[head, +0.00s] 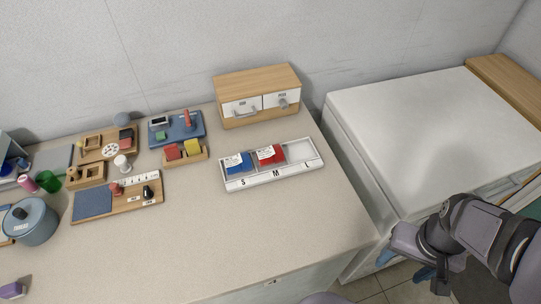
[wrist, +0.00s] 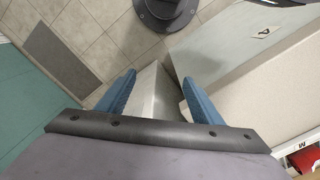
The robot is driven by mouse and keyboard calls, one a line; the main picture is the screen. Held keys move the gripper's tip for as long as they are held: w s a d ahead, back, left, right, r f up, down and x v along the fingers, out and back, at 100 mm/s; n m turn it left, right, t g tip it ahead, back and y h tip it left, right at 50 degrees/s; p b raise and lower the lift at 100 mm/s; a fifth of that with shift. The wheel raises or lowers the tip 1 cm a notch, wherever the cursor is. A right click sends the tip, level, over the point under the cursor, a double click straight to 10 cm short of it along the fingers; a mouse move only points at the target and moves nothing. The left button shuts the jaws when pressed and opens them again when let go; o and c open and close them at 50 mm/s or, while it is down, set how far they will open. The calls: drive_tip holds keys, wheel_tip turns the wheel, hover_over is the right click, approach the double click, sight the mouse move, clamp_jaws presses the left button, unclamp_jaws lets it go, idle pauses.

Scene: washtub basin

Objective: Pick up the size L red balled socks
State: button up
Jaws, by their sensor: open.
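My gripper (head: 406,266) is at the lower right in the head view, off the counter's right side and in front of the white cabinet. Its two blue fingers are apart with nothing between them; they also show in the wrist view (wrist: 160,95). A white tray marked S, M, L (head: 262,182) lies on the counter. A blue item with a white label (head: 238,164) is in its S compartment, and a red item with a white label (head: 268,155) is in the M compartment. The L compartment looks empty. I cannot read the labels or tell whether the red item is balled socks.
A wooden box with two white drawers (head: 258,96) stands behind the tray. Wooden boards, blocks and a blue pot (head: 32,226) crowd the counter's left. A large white cabinet (head: 410,130) stands right of a gap. The counter (head: 230,235) is bare in front of the tray.

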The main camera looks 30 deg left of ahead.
sight(271, 156)
drive_tip(key=shift+c, duration=0.3)
idle(0.4)
